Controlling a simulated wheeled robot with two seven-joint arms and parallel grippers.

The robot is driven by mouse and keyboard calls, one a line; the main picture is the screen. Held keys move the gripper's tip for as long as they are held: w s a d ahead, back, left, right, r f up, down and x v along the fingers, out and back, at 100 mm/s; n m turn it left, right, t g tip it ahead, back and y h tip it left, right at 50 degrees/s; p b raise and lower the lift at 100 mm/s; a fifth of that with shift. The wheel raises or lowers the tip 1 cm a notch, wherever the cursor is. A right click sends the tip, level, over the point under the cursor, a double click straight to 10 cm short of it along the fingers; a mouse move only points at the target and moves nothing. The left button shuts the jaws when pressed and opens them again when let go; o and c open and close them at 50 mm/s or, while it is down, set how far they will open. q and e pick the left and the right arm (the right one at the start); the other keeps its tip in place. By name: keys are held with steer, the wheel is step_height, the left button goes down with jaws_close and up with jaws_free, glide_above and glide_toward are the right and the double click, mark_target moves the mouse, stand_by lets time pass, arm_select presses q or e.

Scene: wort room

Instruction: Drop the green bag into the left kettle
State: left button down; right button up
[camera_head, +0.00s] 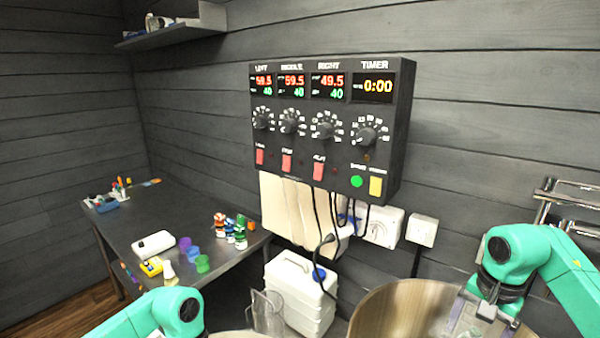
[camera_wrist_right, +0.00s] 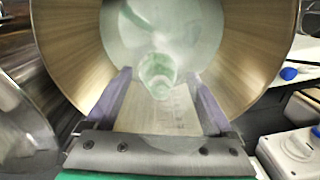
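My right gripper (camera_head: 478,325) hangs over a wide kettle with a brown, brushed inner wall (camera_head: 385,310). In the right wrist view its two purple fingers (camera_wrist_right: 162,100) stand apart, pointing into the round kettle (camera_wrist_right: 70,45). A beige, flat piece with faint marks (camera_wrist_right: 150,120) shows between the fingers; I cannot tell whether they grip it. A pale green, translucent thing (camera_wrist_right: 158,77) shows just past the fingertips; it may be the green bag, but it is blurred. Of my left arm only a link shows at the bottom left; its gripper is out of view.
A control panel (camera_head: 325,130) hangs on the wall. A white canister (camera_head: 298,285) and a clear jug (camera_head: 266,312) stand left of the kettle. A side table (camera_head: 130,222) holds small bottles, cups and figures. Metal rails (camera_head: 570,195) are at the right.

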stand_by(0.3)
steer(key=shift+w+r, duration=0.1)
steer(key=shift+r, duration=0.2)
step_height(320, 180, up, 11)
steer(key=shift+r, duration=0.2)
steer(key=shift+s+f, duration=0.1)
steer(key=shift+s, duration=0.1)
stand_by(0.3)
